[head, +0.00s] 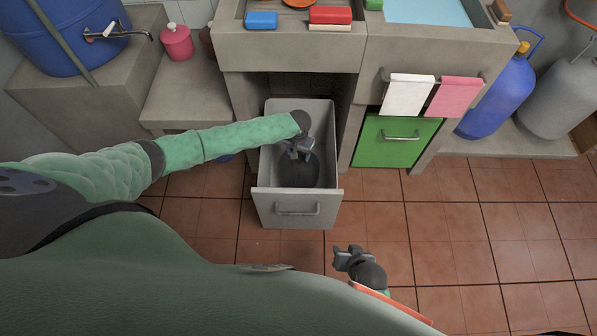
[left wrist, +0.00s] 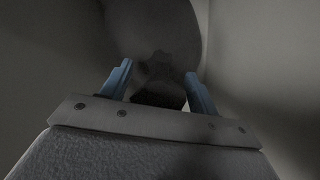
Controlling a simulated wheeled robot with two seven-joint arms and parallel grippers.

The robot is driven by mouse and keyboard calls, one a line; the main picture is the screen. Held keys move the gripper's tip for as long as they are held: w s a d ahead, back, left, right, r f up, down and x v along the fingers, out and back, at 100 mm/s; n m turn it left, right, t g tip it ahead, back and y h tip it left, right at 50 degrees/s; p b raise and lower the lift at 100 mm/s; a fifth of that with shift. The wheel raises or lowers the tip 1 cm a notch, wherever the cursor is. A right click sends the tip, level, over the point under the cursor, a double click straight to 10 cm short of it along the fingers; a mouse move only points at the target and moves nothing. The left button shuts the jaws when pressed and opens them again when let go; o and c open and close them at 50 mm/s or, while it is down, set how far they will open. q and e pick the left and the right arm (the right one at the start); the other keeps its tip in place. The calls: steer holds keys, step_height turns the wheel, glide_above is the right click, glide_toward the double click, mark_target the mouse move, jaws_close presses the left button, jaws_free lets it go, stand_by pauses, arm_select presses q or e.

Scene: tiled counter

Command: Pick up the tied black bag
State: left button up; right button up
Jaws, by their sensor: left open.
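The tied black bag (head: 300,175) sits low inside an open grey drawer (head: 297,209), dark and partly hidden under my left gripper (head: 299,154). My left arm reaches in over the drawer, and the gripper points down just above the bag. In the left wrist view, the bag (left wrist: 155,28) is a dark round mass ahead. Its narrow tied neck (left wrist: 160,68) shows between the two blue fingers, which are spread apart. I cannot tell whether the fingers touch it. My right gripper (head: 346,257) hangs over the floor, right of the drawer; its jaw opening is unclear.
The drawer's walls stand close around my left gripper. A counter (head: 290,52) overhangs behind it. A green cabinet door (head: 394,150) is to the right, with white and pink cloths above. A blue barrel (head: 65,35) stands at left. The tiled floor (head: 450,225) in front is clear.

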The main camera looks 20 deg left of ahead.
arm_select(q)
steer(key=shift+f, duration=0.2)
jaws_close()
steer(key=shift+r, duration=0.1)
